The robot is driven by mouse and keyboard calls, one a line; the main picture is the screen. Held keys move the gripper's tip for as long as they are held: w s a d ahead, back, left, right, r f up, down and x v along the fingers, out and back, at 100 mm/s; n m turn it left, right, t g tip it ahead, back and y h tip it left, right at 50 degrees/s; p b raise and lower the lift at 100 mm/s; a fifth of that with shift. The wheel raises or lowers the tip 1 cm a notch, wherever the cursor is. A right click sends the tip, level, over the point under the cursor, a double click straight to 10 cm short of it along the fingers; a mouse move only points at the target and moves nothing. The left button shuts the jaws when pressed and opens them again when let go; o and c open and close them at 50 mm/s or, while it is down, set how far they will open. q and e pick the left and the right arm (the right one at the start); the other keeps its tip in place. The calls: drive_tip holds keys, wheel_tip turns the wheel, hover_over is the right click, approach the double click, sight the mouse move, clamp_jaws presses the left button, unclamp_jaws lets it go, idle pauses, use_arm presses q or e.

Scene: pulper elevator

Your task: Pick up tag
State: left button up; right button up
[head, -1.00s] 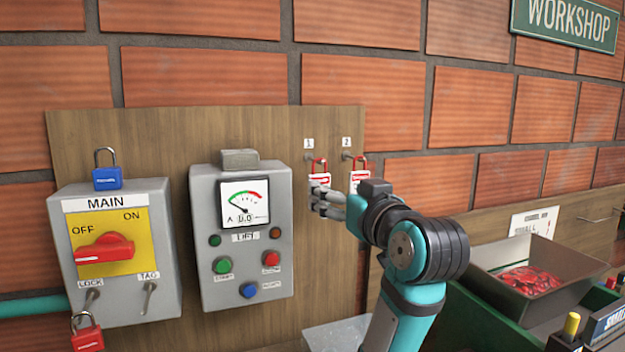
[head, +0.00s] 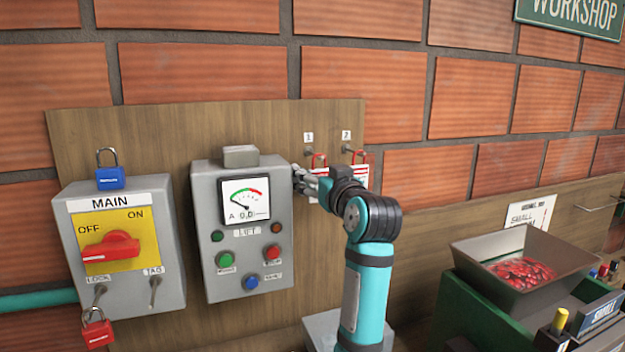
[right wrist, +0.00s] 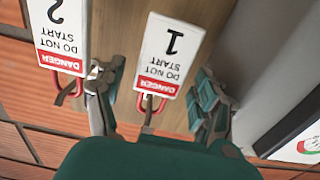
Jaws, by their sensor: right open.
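Two white "DANGER DO NOT START" tags with red loops hang from numbered hooks on the wooden board. In the right wrist view, tag 1 (right wrist: 168,55) lies between the spread fingers of my right gripper (right wrist: 155,78), and tag 2 (right wrist: 58,32) is beyond the left finger. The gripper is open and holds nothing; I cannot tell whether a finger touches tag 1. In the head view my right gripper (head: 302,183) is beside the lift box's right edge and partly covers tag 1 (head: 318,171). Tag 2 (head: 361,178) is partly hidden behind my wrist. My left gripper is not in view.
The grey lift box (head: 280,220) stands out from the board close to my gripper. The MAIN switch box (head: 174,250) is farther left, with a blue padlock (head: 110,179) on top and a red padlock (head: 97,331) below. A hopper of red fruit (head: 465,253) is at right.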

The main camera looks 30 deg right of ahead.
drive_tip(key=c, duration=1.1)
drive_tip(key=shift+r, duration=0.1)
